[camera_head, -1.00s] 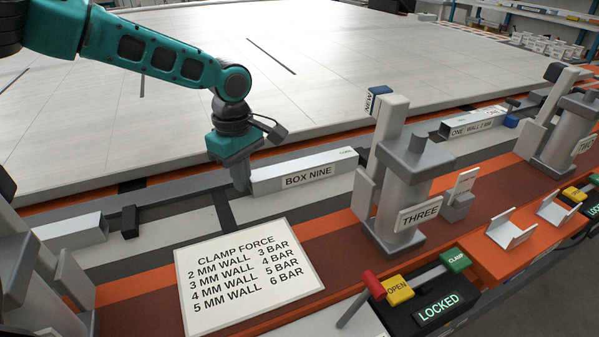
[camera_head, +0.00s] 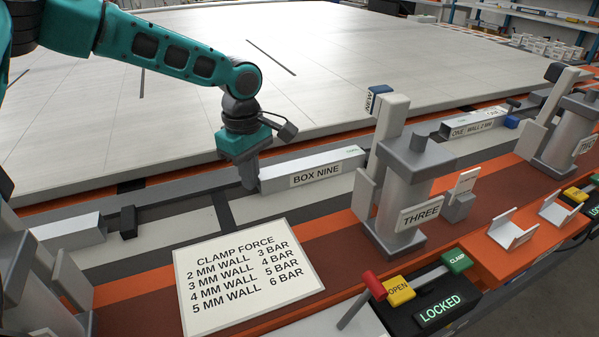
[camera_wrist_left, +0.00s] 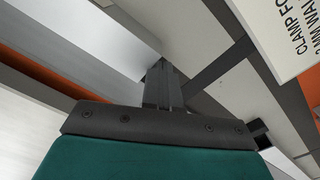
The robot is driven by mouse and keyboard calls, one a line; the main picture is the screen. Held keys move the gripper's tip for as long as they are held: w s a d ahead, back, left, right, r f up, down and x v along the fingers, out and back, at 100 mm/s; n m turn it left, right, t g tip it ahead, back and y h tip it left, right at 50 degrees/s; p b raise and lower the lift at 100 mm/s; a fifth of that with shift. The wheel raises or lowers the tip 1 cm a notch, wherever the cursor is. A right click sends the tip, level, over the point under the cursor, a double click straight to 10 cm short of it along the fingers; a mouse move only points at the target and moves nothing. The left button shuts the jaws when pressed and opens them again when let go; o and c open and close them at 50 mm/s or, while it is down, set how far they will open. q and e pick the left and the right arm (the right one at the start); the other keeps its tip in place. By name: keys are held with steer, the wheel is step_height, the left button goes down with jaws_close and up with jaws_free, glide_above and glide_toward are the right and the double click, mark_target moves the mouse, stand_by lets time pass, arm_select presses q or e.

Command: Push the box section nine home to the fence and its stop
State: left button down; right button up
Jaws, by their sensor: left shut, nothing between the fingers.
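The box section nine (camera_head: 312,170) is a light grey square bar labelled "BOX NINE". It lies along the jig bed beside the pale panel, its right end close to clamp three (camera_head: 409,180). My left gripper (camera_head: 249,184) is shut and empty, pointing down at the bar's left end, touching it or nearly so. In the left wrist view the shut fingers (camera_wrist_left: 162,85) stand at the end of a bright metal bar (camera_wrist_left: 85,35). A fence and the stop for nine cannot be made out clearly behind the clamp. My right gripper is not in view.
A clamp force card (camera_head: 248,276) lies in front. A box section labelled "ONE" (camera_head: 474,125) lies further right. A lever unit (camera_head: 425,300) reads "LOCKED". Another grey bar (camera_head: 70,230) and a small dark block (camera_head: 128,221) are at left.

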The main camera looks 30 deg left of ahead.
arm_select(q)
steer(key=shift+s+a, duration=0.1)
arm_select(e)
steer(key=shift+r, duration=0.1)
arm_select(q)
steer(key=shift+s+a+r+p, duration=0.1)
steer(key=shift+s+a+p, duration=0.4)
steer(key=shift+s, duration=0.2)
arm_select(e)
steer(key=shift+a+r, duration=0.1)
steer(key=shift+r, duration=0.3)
arm_select(q)
step_height(320, 180, up, 8)
steer(key=p, duration=0.6)
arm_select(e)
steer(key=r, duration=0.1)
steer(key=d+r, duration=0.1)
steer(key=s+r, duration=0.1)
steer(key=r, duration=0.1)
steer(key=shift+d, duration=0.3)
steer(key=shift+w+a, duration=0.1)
